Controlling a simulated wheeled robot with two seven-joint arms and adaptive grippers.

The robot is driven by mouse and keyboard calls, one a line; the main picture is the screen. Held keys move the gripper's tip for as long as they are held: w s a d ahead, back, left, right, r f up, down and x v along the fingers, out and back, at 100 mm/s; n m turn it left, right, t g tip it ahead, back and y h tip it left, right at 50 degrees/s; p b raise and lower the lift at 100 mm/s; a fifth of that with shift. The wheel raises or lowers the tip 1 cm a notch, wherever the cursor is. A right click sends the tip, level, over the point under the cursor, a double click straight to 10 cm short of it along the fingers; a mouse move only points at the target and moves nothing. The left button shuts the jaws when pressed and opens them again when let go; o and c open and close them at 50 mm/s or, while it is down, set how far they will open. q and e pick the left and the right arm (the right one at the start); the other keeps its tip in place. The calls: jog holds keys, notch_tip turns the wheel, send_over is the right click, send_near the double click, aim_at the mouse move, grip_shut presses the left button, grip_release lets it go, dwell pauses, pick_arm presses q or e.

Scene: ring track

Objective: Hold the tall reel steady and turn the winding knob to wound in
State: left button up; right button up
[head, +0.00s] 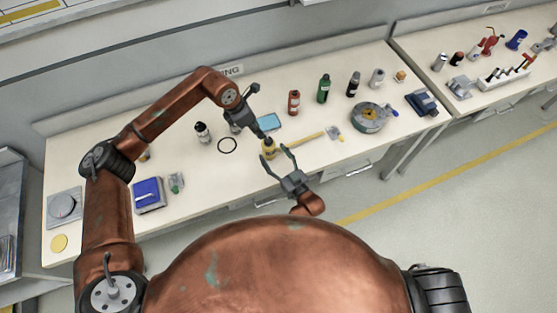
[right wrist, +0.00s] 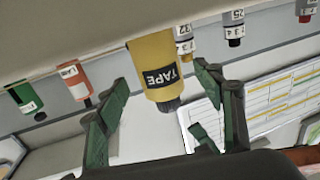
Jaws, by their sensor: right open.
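The tall yellow reel (head: 268,153), labelled TAPE, stands near the front edge of the bench. It also shows in the right wrist view (right wrist: 155,62), upside down, with a dark knob (right wrist: 169,105) on its end. A yellow strip (head: 305,139) runs right from beside it along the bench. My right gripper (head: 281,162) is open just in front of the reel; in the right wrist view the reel shows between its spread fingers, apart from them. My left gripper (head: 261,132) reaches down close to the reel's top. Its fingertips are too small to judge contact or opening.
Red (head: 293,102) and green (head: 324,88) bottles stand behind. A round grey-green reel (head: 369,117) is at right. A blue-topped box (head: 148,194) is farther left.

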aim_at(272, 153)
jog(key=shift+x, duration=2.1)
jog(key=shift+c, duration=0.2)
